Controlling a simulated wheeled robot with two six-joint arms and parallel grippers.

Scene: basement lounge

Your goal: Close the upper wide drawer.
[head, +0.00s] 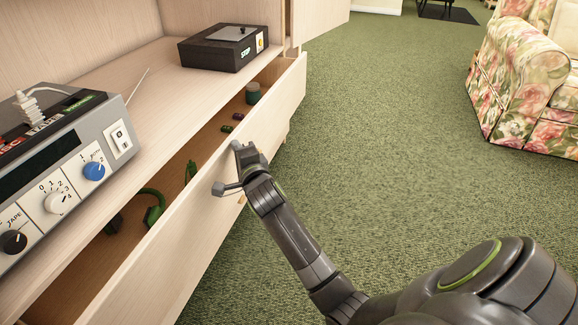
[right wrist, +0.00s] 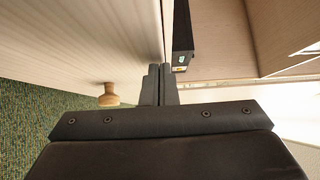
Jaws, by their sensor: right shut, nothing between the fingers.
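The upper wide drawer (head: 205,212) of the pale wood cabinet stands open in the head view, its front panel pulled out over the carpet. Its inside shows between the cabinet and the panel. In the right wrist view the drawer front (right wrist: 70,40) fills the upper left and has a round wooden knob (right wrist: 108,96). My right gripper (head: 238,148) is at the top edge of the drawer front, about midway along it. Its fingers (right wrist: 159,84) are shut and empty, close to the panel; whether they touch it I cannot tell. My left gripper is not in view.
Inside the drawer lie a green headband-like item (head: 152,207), small dark items and a green-grey jar (head: 252,93). A grey control box (head: 65,165) and a black box (head: 224,48) stand on the cabinet top. Green carpet is free up to the floral armchair (head: 520,75).

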